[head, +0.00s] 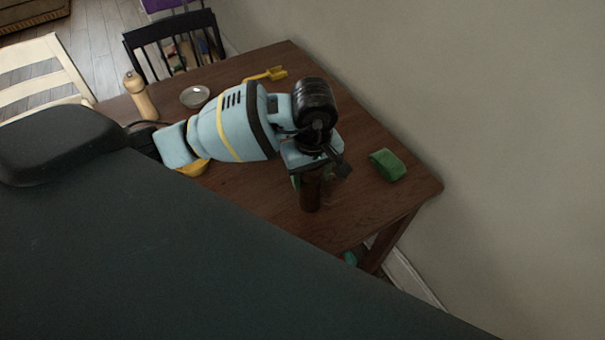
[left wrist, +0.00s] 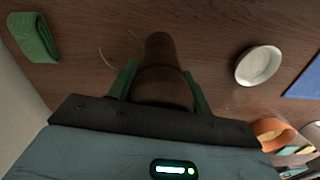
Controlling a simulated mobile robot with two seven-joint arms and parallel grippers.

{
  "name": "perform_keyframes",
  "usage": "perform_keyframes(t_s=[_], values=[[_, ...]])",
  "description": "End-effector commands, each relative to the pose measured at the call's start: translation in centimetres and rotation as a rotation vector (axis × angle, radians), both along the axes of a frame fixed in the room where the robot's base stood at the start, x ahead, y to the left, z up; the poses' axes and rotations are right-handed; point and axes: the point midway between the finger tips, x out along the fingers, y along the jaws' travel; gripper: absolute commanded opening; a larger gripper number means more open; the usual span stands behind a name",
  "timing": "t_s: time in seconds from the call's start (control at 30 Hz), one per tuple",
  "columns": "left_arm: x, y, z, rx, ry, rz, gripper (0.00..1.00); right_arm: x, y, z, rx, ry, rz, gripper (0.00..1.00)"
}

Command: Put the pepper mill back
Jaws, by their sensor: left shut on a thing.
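The pepper mill (head: 310,194) is a dark brown, turned wooden piece over the near right part of the wooden table. My left gripper (head: 308,172) points down and is shut on it, with the mill roughly upright below the wrist. In the left wrist view the green fingers grip both sides of the mill (left wrist: 163,82). I cannot tell whether its base touches the table. A second, pale wooden mill (head: 141,97) stands upright at the table's far left. My right gripper is not in view.
On the table (head: 350,222) are a green folded cloth or sponge (head: 387,165) near the right edge, a small white bowl (head: 195,97), and a yellow utensil (head: 265,75) at the back. A black chair (head: 170,37) and a pale chair (head: 45,70) stand beyond. A wall is at right.

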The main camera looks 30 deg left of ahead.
Motion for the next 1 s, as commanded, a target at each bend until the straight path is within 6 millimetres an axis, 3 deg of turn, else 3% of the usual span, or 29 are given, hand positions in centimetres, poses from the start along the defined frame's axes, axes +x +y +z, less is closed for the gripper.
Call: perform_keyframes(t_s=[0.1,0.5,0.73,1.0], values=[[0.8,1.2,0.0,-0.002,-0.002,0.001,0.06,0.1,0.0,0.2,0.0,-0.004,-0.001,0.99],[1.7,2.6,-0.2,0.0,-0.001,0.003,0.06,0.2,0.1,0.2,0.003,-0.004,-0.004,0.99],[1.7,2.6,-3.4,-0.004,0.0,0.0,0.06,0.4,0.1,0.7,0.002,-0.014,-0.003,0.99],[1.7,2.6,-3.8,-0.001,-0.002,-0.001,0.06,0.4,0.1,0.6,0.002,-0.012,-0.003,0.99]])
